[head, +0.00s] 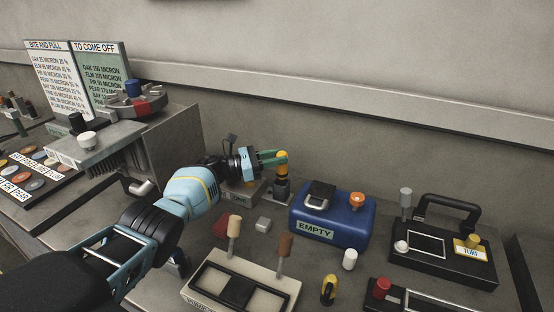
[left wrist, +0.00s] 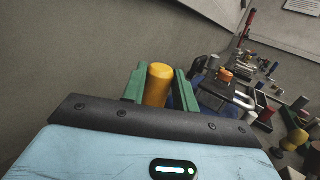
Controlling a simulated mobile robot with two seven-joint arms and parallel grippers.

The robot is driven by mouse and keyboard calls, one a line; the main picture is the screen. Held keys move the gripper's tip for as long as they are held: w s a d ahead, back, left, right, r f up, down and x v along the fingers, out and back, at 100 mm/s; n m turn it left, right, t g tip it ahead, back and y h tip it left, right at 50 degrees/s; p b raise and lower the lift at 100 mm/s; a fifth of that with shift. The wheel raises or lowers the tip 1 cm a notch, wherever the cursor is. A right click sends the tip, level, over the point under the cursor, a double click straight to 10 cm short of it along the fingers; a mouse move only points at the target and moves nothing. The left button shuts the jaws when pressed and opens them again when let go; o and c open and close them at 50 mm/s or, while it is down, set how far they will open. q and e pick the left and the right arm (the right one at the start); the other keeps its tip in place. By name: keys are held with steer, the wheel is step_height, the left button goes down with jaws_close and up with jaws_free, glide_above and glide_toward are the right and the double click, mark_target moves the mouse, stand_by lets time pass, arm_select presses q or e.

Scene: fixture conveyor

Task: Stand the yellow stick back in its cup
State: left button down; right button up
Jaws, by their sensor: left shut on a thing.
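My left gripper (head: 274,158) reaches in from the left with its green fingers shut on the yellow stick (head: 282,168), which has a rounded orange-yellow top. In the left wrist view the stick (left wrist: 158,86) stands between the two green fingers (left wrist: 158,90). In the head view the stick looks upright, directly above a dark cup-like holder (head: 281,189). I cannot tell whether its lower end is inside the holder or just over it. My right gripper is not in view.
A blue box marked EMPTY (head: 326,236) stands just right of the holder. A beige box with two wooden-looking handles (head: 197,292) is in front. A black-handled unit (head: 455,262) is at the right. The wall (head: 400,165) runs close behind. A small grey block (head: 263,224) lies nearby.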

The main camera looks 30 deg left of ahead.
arm_select(q)
steer(key=shift+f, duration=0.5)
steer(key=c, duration=1.1)
jaws_free()
steer(key=shift+r, duration=0.15)
steer(key=shift+r, duration=0.1)
steer(key=v, duration=0.7)
steer(key=shift+s+a+p, duration=0.15)
steer(key=shift+s+p, duration=0.05)
steer(key=shift+p, duration=0.1)
